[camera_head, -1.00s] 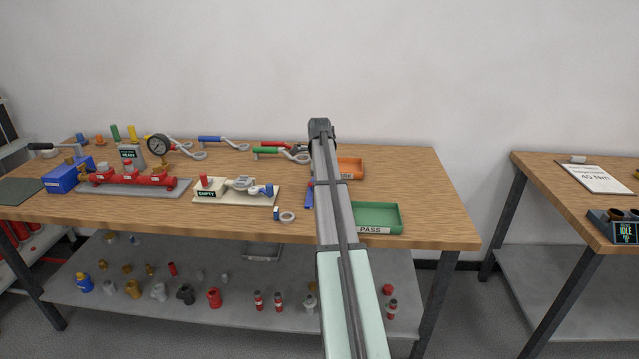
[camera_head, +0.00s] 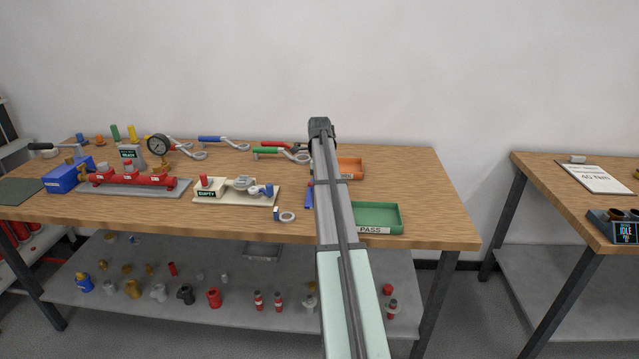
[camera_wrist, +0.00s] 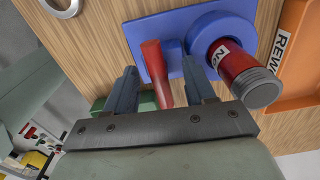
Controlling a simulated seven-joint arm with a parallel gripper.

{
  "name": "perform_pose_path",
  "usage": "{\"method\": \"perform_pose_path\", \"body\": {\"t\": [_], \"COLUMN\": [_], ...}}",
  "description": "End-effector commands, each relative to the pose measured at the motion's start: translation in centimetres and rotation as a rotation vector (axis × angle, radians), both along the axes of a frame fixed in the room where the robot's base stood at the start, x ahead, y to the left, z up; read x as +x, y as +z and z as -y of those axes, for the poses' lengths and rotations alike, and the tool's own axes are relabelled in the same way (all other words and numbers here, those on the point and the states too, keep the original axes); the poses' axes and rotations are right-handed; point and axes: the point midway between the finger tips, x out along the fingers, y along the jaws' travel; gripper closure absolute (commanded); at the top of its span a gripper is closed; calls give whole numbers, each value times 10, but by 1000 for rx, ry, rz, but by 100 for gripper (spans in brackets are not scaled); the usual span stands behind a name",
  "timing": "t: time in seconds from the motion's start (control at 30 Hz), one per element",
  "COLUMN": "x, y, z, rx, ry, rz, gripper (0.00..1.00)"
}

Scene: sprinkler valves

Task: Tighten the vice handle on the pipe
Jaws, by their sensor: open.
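In the wrist view a blue vice (camera_wrist: 188,20) stands on the wooden bench. Its round blue holder has a red pipe (camera_wrist: 228,62) in it, with a white label and a grey threaded end. A red handle (camera_wrist: 156,72) sticks out of the vice beside the pipe. My gripper (camera_wrist: 160,88) is open, with one finger on each side of the red handle and visible gaps. Whether the handle lies at full fingertip depth is unclear. In the head view my arm hides most of the vice; only a blue edge (camera_head: 308,194) shows.
An orange rework tray (camera_wrist: 290,75) lies close right of the pipe. A green pass tray (camera_head: 378,217) sits at the bench's front. A loose ring (camera_head: 288,217), a cream fixture plate (camera_head: 228,198), a red manifold (camera_head: 130,179) and several wrenches (camera_head: 280,154) occupy the bench to the left.

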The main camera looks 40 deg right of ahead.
Motion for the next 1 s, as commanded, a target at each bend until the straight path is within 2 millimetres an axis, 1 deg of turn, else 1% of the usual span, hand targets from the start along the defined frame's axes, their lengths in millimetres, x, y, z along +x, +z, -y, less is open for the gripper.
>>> {"method": "perform_pose_path", "body": {"t": [0.7,1.0], "x": [0,0], "y": [55,57], "z": [0,0], "rx": [0,0], "ry": [0,0], "rz": [0,0], "gripper": [46,46]}}
